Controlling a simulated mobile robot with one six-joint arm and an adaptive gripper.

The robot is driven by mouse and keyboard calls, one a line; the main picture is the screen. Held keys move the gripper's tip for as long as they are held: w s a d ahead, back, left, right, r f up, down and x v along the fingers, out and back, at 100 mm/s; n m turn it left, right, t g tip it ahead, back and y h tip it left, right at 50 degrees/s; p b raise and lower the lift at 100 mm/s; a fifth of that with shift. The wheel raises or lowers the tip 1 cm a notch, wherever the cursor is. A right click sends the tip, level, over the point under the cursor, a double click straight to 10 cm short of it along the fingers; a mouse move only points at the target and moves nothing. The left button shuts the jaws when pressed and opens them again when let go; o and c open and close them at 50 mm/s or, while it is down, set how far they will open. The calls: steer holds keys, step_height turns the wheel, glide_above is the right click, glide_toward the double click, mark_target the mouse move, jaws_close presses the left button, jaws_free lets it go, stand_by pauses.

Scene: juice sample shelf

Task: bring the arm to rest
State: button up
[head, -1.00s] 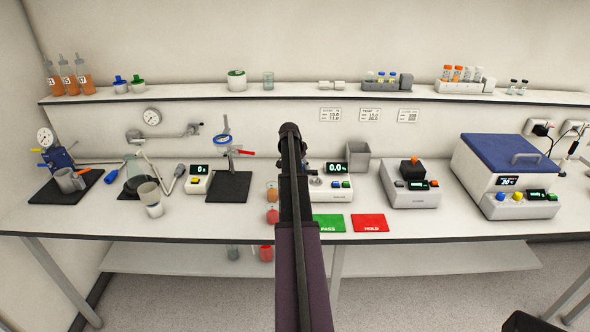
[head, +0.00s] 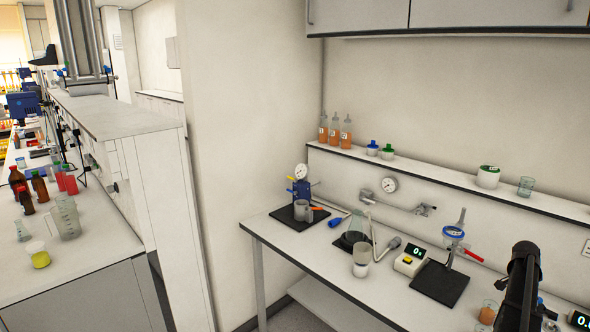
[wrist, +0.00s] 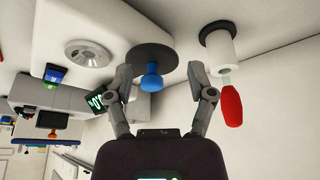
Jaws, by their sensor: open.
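My gripper (wrist: 161,72) shows in the wrist view with its two fingers spread apart and nothing held between them. A blue knob (wrist: 152,82) on a dark disc appears beyond the gap between the fingers; I cannot tell how far off it is. A red handle (wrist: 231,105) shows to the right of the right finger, apart from it in the picture. In the head view my arm (head: 522,285) rises at the lower right edge, over the bench front. The gripper itself is hidden behind the arm there.
A wall shelf (head: 440,185) holds orange bottles (head: 334,130). A side bench (head: 70,280) with bottles stands left.

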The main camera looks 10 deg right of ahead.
steer(key=w+a+n+y, duration=0.1)
steer(key=w+a+n, duration=0.2)
steer(key=a, duration=1)
steer(key=w+a+n+t, duration=0.1)
steer(key=w+a+n, duration=0.15)
steer(key=a, duration=0.95)
steer(key=w+a+n+y, duration=0.1)
steer(key=w+a+n, duration=0.25)
steer(key=a, duration=0.95)
steer(key=s+a+n, duration=0.3)
steer(key=s+a, duration=0.1)
steer(key=a, duration=0.6)
steer(key=s+a+f+n+y, duration=0.1)
steer(key=s+a+n, duration=0.3)
steer(key=a, duration=0.7)
steer(key=s+a+n+y, duration=0.1)
steer(key=s+a+n, duration=0.2)
steer(key=a, duration=0.7)
steer(key=shift+s+a+f, duration=0.15)
steer(key=shift+s+a, duration=0.15)
steer(key=shift+s, duration=0.3)
steer(key=shift+c, duration=0.9)
steer(key=shift+d, duration=0.1)
